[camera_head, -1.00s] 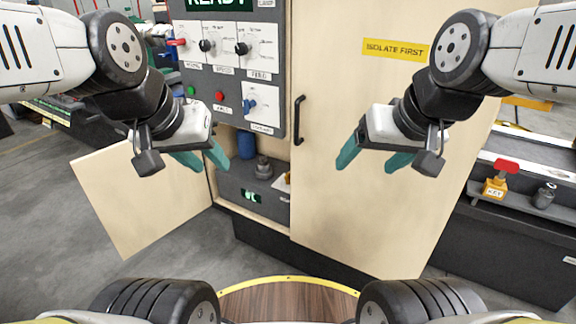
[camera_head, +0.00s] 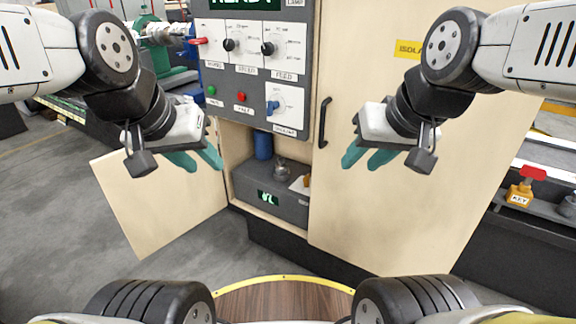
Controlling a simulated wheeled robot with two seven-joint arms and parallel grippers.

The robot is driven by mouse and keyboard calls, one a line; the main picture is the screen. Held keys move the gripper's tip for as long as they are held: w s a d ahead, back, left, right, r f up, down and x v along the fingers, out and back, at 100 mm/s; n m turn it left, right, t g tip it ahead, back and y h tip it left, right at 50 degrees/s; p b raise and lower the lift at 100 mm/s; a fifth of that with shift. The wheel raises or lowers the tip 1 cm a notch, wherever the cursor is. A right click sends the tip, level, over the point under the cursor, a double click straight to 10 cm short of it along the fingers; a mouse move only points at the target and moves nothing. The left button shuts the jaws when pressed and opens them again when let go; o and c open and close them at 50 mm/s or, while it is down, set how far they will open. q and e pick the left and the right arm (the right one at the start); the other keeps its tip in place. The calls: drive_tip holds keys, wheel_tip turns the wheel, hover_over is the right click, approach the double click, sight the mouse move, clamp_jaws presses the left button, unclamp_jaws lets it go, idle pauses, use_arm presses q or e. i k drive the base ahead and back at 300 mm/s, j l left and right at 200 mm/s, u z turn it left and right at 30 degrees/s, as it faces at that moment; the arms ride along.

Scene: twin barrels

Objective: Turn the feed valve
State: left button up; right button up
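The dial labelled FEED (camera_head: 268,48) is a small black knob on a white plate, at the right end of the upper row on the grey control panel (camera_head: 226,88). My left gripper (camera_head: 206,167) has teal fingers spread apart with nothing between them. It is in front of the cabinet, left of and below the feed dial in the picture. My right gripper (camera_head: 360,167) is also open and empty, in front of the tall wooden door. Neither gripper touches the panel.
A red lever (camera_head: 199,41), a SPEED dial (camera_head: 230,45) and a blue switch (camera_head: 272,107) share the panel. A low door (camera_head: 160,200) stands open at left. The right door (camera_head: 400,210) has a black handle (camera_head: 323,122). A yellow KEY block (camera_head: 520,194) is far right.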

sight(306, 180)
drive_tip(key=i+j+u, duration=0.15)
drive_tip(key=j, duration=0.25)
drive_tip(key=i+j+u, duration=0.1)
drive_tip(key=j, duration=0.3)
drive_tip(key=i+j+u, duration=0.15)
drive_tip(key=j, duration=0.25)
drive_tip(key=i+j+u, duration=0.15)
drive_tip(key=i+j, duration=0.1)
drive_tip(key=j, duration=0.1)
